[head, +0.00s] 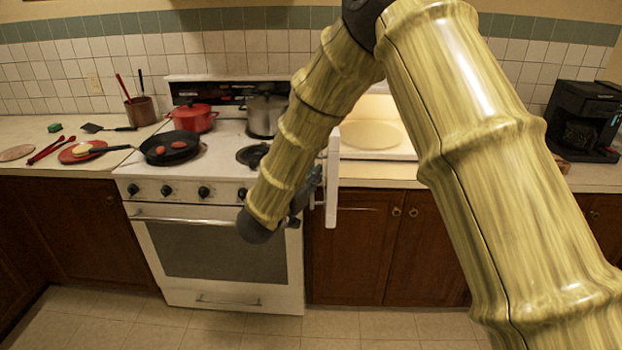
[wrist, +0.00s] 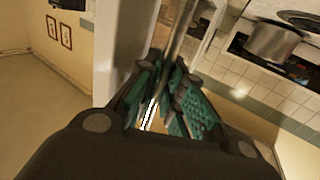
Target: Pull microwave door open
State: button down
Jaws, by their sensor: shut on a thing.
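The microwave's lit interior (head: 405,145) shows between my arm links, with a round plate (head: 370,135) inside. Its white door (head: 332,180) stands open, swung out toward me and seen nearly edge-on. My gripper (head: 314,187) is at the left side of the door, partly hidden by my arm. In the wrist view, my gripper's teal-padded fingers (wrist: 165,100) are closed around the metallic bar handle (wrist: 178,40). The door's white edge (wrist: 115,50) is just left of the fingers. My arm hides much of the microwave's top and right side.
The stove (head: 215,230) is left of the door, with a red pot (head: 193,118), a steel pot (head: 264,116) and a black pan (head: 170,148) on it. A black coffee maker (head: 582,120) stands at the right. The floor (head: 390,325) in front is clear.

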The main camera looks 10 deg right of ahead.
dwell(0.4)
jog(key=c, duration=1.5)
grip_release()
jog(key=shift+d, duration=0.1)
jog(key=shift+c, duration=0.2)
jog(key=v, duration=1.2)
